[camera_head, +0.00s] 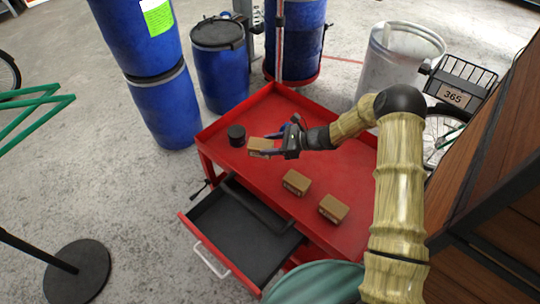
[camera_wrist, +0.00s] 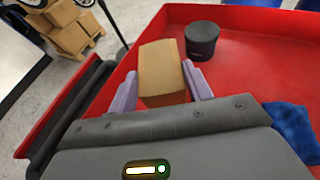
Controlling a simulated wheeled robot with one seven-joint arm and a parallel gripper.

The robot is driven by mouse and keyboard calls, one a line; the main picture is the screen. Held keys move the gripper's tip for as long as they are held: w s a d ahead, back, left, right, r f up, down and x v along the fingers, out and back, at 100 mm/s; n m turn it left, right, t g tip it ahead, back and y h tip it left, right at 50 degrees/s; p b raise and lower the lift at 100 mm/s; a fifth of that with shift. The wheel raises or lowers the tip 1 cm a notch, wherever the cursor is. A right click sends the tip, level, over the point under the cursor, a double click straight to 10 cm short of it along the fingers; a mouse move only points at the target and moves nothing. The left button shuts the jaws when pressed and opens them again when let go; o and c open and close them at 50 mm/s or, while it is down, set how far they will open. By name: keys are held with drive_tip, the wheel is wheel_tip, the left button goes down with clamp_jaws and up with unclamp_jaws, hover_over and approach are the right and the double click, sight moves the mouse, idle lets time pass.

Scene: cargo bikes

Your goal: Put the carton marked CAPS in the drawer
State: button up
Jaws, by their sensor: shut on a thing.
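My gripper (camera_head: 274,149) is shut on a small brown carton (camera_head: 259,146) over the left part of the red cart top. In the wrist view the carton (camera_wrist: 162,68) sits between the two pale purple fingers (camera_wrist: 163,90). No marking on it is readable. Two similar cartons, one in the middle (camera_head: 296,182) and one to its right (camera_head: 333,208), stand on the cart top; their labels are too small to read. The cart's drawer (camera_head: 238,235), dark-lined with a red front, is pulled open at the lower left and looks empty.
A black round tin (camera_head: 236,136) stands on the red cart (camera_head: 345,165), close to the held carton; it also shows in the wrist view (camera_wrist: 201,39). A blue thing (camera_wrist: 294,128) lies on the cart top. Blue barrels (camera_head: 166,105) stand behind. The cart has a raised rim.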

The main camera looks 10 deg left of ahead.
drive_tip(key=shift+f, duration=1.2)
drive_tip(key=shift+f, duration=0.1)
drive_tip(key=shift+f, duration=2)
drive_tip(key=shift+f, duration=0.25)
drive_tip(key=o, duration=1.1)
drive_tip(key=shift+r+p, duration=0.1)
drive_tip(key=shift+p, duration=0.25)
